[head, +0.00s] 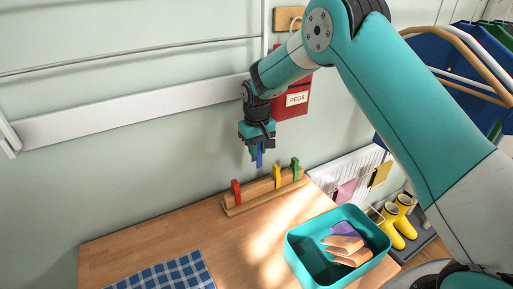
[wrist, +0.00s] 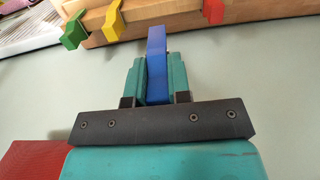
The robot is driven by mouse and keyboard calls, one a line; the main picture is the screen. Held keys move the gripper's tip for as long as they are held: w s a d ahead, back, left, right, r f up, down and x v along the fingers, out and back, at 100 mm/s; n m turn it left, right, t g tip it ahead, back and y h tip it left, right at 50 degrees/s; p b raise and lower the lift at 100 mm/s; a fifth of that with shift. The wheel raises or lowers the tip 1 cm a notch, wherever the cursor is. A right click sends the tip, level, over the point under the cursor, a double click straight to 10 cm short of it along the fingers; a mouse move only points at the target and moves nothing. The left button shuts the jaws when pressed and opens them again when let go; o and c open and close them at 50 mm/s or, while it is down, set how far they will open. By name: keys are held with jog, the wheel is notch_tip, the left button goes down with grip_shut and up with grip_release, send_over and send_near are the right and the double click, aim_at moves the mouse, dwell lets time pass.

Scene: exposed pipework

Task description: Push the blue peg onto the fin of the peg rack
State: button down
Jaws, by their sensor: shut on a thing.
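The blue peg (head: 259,158) is held in my gripper (head: 257,149), pointing down above the wooden peg rack (head: 262,192). In the wrist view the blue peg (wrist: 157,65) stands between the two teal fingers of my gripper (wrist: 156,78). Its far end overlaps the edge of the rack (wrist: 150,19) in that picture; I cannot tell whether they touch. In the head view the peg appears above the rack, with a gap. A red peg (head: 236,190), a yellow peg (head: 277,176) and a green peg (head: 294,168) sit on the rack. The widest bare stretch lies between red and yellow.
The rack stands near the wall at the back of the wooden table (head: 180,230). A teal bin (head: 310,265) with several items is at the front right. A checked cloth (head: 165,275) lies front left. A red PEGS box (head: 292,98) hangs on the wall behind my gripper.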

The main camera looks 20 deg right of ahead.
jog(key=b, duration=0.6)
send_over(256, 185)
jog(key=shift+d+f, duration=0.1)
jog(key=shift+f, duration=4.75)
jog(key=shift+f+b, duration=1.1)
jog(key=shift+f, duration=0.45)
jog(key=c, duration=1)
grip_release()
jog(key=shift+r+p, duration=2.15)
jog(key=shift+r, duration=1.35)
